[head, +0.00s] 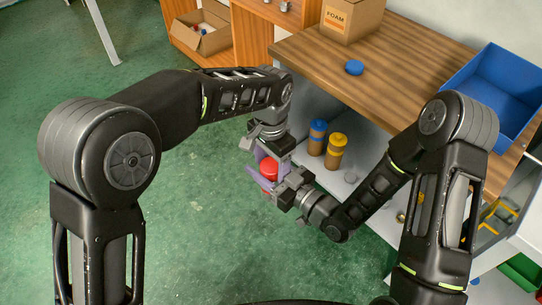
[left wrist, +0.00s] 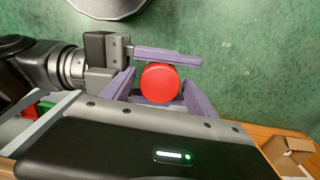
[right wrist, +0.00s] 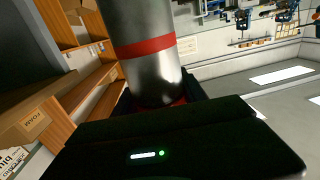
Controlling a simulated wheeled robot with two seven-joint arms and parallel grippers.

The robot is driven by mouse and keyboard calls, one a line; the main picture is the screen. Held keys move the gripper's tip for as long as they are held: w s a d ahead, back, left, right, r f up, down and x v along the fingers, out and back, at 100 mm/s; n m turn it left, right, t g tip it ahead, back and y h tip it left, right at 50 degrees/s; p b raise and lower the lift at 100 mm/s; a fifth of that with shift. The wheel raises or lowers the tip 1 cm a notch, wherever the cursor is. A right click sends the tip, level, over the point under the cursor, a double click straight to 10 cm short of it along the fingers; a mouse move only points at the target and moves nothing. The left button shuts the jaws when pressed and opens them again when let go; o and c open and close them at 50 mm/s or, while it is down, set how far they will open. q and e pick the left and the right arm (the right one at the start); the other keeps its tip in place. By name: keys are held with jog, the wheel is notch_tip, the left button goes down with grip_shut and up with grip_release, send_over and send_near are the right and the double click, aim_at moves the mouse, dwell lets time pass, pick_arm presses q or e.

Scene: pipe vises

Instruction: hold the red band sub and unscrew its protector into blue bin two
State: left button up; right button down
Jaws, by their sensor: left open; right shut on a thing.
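The red protector (head: 268,168) is a round red cap; the left wrist view shows its face (left wrist: 160,82). The red band sub is a grey metal cylinder with a red band (right wrist: 146,48) in the right wrist view; in the head view the grippers mostly hide it. My right gripper (head: 279,184) is shut on the sub. My left gripper (head: 266,158) is open, its purple fingers (left wrist: 160,92) on either side of the red cap; I cannot tell if they touch it. A blue bin (head: 500,95) stands on the bench at right; no number is readable.
A blue-topped cylinder (head: 317,136) and a yellow-topped one (head: 335,151) stand on the pale surface beside the grippers. A blue cap (head: 354,68) and a FOAM box (head: 351,18) sit on the wooden bench (head: 400,55). Green floor (head: 190,215) is clear at left.

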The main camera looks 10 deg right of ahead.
pick_arm(q)
jog(key=c, duration=1.5)
jog(key=shift+o, duration=0.2)
dwell(0.5)
